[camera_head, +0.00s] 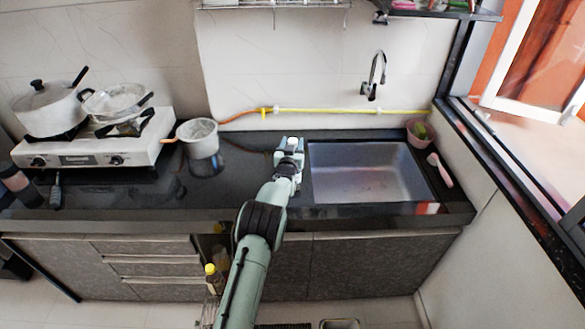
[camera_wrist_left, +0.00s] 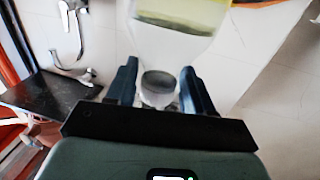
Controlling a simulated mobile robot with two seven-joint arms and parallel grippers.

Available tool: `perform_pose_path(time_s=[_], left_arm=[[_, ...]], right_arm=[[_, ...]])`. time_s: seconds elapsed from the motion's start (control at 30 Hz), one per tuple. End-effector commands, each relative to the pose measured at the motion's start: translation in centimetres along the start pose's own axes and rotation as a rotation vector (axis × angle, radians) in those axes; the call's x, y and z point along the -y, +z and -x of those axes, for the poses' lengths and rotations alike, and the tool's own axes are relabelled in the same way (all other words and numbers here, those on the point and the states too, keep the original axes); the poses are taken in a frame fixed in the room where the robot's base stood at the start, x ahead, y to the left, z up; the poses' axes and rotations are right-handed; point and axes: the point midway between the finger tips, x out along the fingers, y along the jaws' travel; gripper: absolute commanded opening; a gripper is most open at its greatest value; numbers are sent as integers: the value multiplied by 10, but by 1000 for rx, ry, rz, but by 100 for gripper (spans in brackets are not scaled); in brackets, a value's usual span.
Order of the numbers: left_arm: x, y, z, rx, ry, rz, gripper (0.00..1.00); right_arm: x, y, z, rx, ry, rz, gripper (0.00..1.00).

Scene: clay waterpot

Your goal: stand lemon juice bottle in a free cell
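My left gripper (camera_head: 290,152) is over the dark counter, just left of the sink. In the left wrist view its two dark fingers (camera_wrist_left: 158,88) are on either side of the neck of a clear bottle with a grey cap and a yellow-green band, which I take to be the lemon juice bottle (camera_wrist_left: 165,45). The bottle's far end is cut off by the frame edge. In the head view only a small pale part shows at the fingertips. A yellow-capped bottle (camera_head: 211,276) stands low in the open cabinet gap, left of my arm. The cells are not clear. My right gripper is out of view.
A metal sink (camera_head: 370,185) lies right of the gripper, under a tap (camera_head: 376,72). A grey pot (camera_head: 200,140) and a stove with cookware (camera_head: 95,150) stand on the left. A pink basket (camera_head: 420,133) is at the sink's back right corner.

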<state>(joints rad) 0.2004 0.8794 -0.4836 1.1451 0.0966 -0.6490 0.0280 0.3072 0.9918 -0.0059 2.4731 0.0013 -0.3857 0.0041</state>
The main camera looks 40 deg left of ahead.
Motion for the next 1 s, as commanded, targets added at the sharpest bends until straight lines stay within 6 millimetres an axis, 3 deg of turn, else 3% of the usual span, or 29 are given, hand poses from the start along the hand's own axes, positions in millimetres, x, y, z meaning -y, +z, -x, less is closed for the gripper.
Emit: perform_pose_path(time_s=[0.03,0.13,0.17,0.53,0.67,0.87,1.0], left_arm=[[0,0,0,-1,0,0,34],[0,-1,0,-1,0,0,2],[0,-1,0,-1,0,1,0],[0,-6,0,-8,0,2,0],[0,-19,0,-12,0,3,0],[0,-63,0,-14,0,4,0],[0,-104,0,-14,0,4,0]], right_arm=[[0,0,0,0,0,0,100],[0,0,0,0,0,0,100],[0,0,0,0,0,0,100],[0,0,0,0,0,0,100],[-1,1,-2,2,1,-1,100],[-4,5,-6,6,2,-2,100],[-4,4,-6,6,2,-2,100]])
